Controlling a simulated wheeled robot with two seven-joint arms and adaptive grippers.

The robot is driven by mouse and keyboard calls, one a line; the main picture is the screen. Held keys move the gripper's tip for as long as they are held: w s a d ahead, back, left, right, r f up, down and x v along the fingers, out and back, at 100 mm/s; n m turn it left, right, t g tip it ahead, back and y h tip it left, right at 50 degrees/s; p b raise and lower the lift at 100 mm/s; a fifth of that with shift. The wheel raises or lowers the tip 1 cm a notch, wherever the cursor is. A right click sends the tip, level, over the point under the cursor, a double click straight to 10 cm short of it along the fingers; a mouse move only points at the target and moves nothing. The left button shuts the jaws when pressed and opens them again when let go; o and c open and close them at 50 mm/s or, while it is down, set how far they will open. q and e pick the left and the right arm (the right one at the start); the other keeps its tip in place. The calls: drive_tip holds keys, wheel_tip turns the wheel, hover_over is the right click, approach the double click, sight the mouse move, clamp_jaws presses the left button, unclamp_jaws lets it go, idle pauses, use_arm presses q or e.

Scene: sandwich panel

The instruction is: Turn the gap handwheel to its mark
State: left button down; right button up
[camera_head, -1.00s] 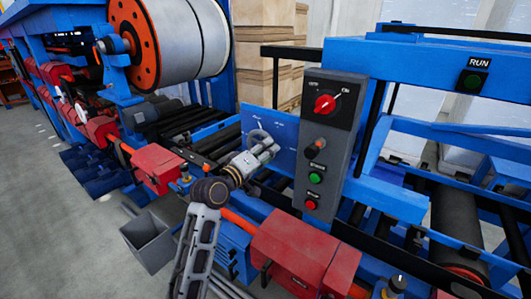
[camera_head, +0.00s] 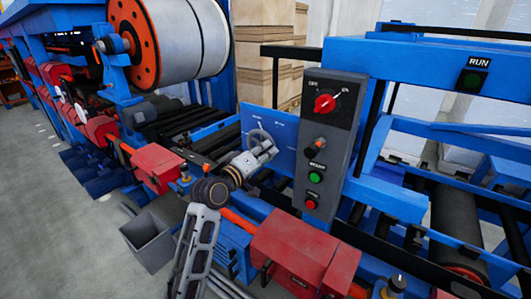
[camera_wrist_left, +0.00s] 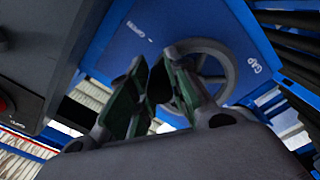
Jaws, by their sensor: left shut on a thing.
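The gap handwheel (camera_head: 252,135) is a small grey wheel on a blue panel (camera_head: 284,139) left of the grey control box. In the left wrist view the handwheel (camera_wrist_left: 228,66) shows its rim, spokes and hub, with the word GAP on the blue panel beside it. My left gripper (camera_head: 265,148) is at the wheel's front side, shut on its rim. In the left wrist view its dark green finger pads (camera_wrist_left: 158,88) stand at the rim's near left part and partly hide it. Which mark the wheel points to cannot be told. My right gripper is not in view.
The grey control box (camera_head: 327,142) with a red knob and green and red buttons stands close right of the wheel. A red housing (camera_head: 300,250) and a blue frame lie below my arm. Black rollers (camera_head: 185,122) run behind. A grey bin (camera_head: 150,240) stands at left.

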use_arm(q)
drive_tip(key=shift+f+m, duration=0.3)
drive_tip(key=shift+m, duration=0.1)
drive_tip(key=shift+f+m, duration=0.55)
drive_tip(key=shift+m, duration=0.65)
drive_tip(key=w+a+f+m+p, duration=0.1)
drive_tip(key=a+f+m+p, duration=0.1)
drive_tip(key=m, duration=0.7)
drive_tip(key=w+a+f+m+p, duration=0.1)
drive_tip(key=w+a+f+m, duration=0.1)
drive_tip(key=m, duration=0.8)
drive_tip(key=shift+w+a+f+p, duration=0.25)
drive_tip(key=shift+a+p, duration=0.1)
drive_tip(key=shift+a, duration=0.1)
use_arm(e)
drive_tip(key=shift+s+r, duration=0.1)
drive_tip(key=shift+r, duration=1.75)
use_arm(q)
drive_tip(key=shift+r+m, duration=0.1)
drive_tip(key=shift+m, duration=0.2)
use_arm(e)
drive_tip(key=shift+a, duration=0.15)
